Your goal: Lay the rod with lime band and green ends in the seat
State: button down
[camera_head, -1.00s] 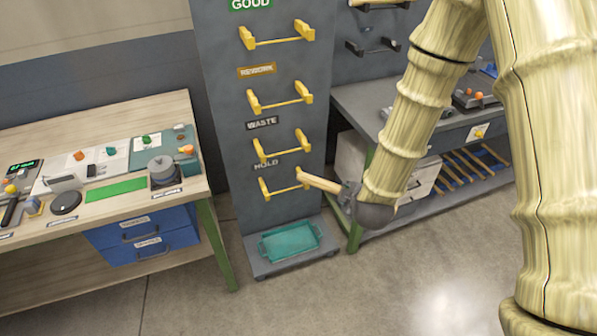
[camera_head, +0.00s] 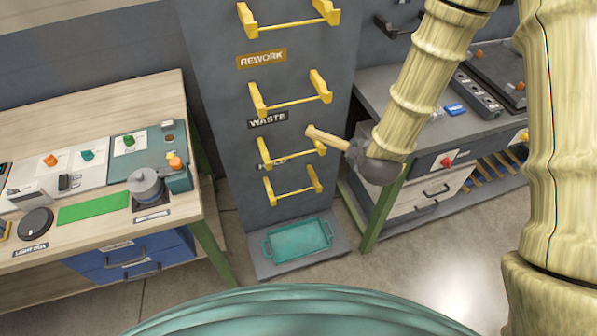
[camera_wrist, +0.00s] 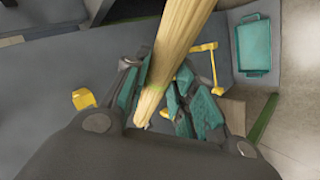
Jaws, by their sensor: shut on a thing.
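A pale wooden rod (camera_head: 325,138) is held in my gripper (camera_head: 352,150). The rod also shows in the wrist view (camera_wrist: 178,45), lying between the teal finger pads, with a faint lime tint near the grip. Green ends cannot be made out. The grey panel carries yellow two-armed seats: a top one (camera_head: 290,20), one under the REWORK label (camera_head: 292,100), one under WASTE (camera_head: 290,155) and a lowest one (camera_head: 293,192). In the head view the rod's free end overlaps the right arm of the seat under WASTE; I cannot tell whether they touch.
A teal tray (camera_head: 299,242) sits at the panel's foot. A wooden workbench (camera_head: 120,98) with instruments stands at left. A grey bench (camera_head: 375,85) with drawers stands at right, close behind my gripper. Open floor (camera_head: 200,285) lies in front.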

jog(key=w+a+f+b, duration=0.1)
jog(key=w+f+b, duration=0.2)
jog(key=f+b, duration=0.65)
jog(key=w+f+b, duration=0.2)
jog(key=f+b, duration=0.6)
jog(key=f, duration=0.3)
jog(key=w+a+f+n+g+y+b, duration=0.1)
jog(key=w+a+f+n+y+b, duration=0.2)
jog(key=a, duration=0.4)
jog(key=w+a+f+n+g+y+b, duration=0.2)
jog(key=w+a+f+n+y+b, duration=0.1)
jog(key=w+a+f+n, duration=0.3)
notch_tip(320, 180, down, 2)
jog(key=shift+w+a+f+n+y, duration=0.15)
jog(key=shift+w+a+n+y, duration=0.15)
jog(key=shift+a+y, duration=0.5)
jog(key=shift+a+f, duration=0.1)
jog(key=shift+a, duration=0.1)
notch_tip(320, 180, down, 6)
jog(key=b, duration=0.3)
jog(key=shift+b, duration=0.3)
jog(key=c, duration=1.1)
grip_release()
